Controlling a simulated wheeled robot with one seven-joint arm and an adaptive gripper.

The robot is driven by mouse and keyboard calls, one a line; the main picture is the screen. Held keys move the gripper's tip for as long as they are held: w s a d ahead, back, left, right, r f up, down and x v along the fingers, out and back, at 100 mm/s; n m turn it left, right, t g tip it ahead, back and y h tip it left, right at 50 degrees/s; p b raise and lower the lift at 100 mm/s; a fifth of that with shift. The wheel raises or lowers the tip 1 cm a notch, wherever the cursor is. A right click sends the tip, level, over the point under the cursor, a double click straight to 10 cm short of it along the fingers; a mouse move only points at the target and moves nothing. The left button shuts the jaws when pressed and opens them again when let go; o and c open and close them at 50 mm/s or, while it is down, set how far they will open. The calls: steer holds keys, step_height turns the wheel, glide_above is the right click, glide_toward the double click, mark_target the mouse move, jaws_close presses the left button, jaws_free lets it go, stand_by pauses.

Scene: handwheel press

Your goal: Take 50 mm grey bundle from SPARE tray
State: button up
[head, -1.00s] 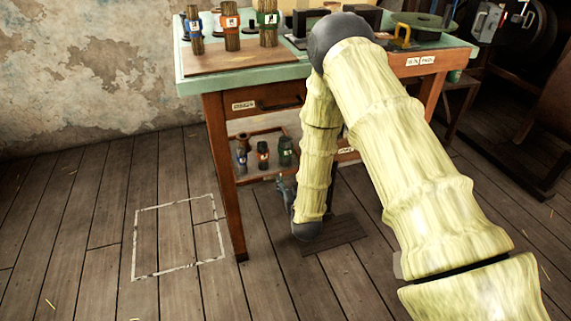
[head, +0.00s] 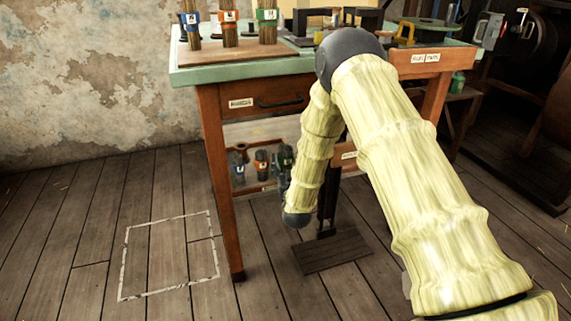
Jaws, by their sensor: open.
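A low tray (head: 243,187) under the bench holds three short bundles; I take it as the SPARE tray, though no tray label is readable. The left bundle (head: 239,165) is greyish with a blue band. The middle bundle (head: 262,164) is brown with an orange band, and the right bundle (head: 286,155) is dark with a green band. Their size marks are too small to read. My gripper (head: 283,172) is dark and open, at the tray's right side close by the green-banded bundle. My arm partly hides it; I cannot tell whether it touches the bundle.
The green-topped bench (head: 240,74) stands above the tray, its front leg (head: 226,200) left of my forearm. Three larger banded bundles stand on a board (head: 225,58) on top. A dark pedal plate (head: 331,250) lies on the floor. The floor outline (head: 170,255) is empty.

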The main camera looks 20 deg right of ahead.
mark_target(286, 155)
steer(key=shift+r+b+x, duration=0.15)
steer(key=shift+b+x, duration=0.65)
steer(key=shift+x, duration=0.6)
steer(key=shift+r+b+x, duration=0.15)
steer(key=shift+b+x, duration=0.65)
steer(key=shift+x, duration=0.65)
steer(key=shift+s+d, duration=0.1)
steer(key=shift+d, duration=0.05)
steer(key=c, duration=0.9)
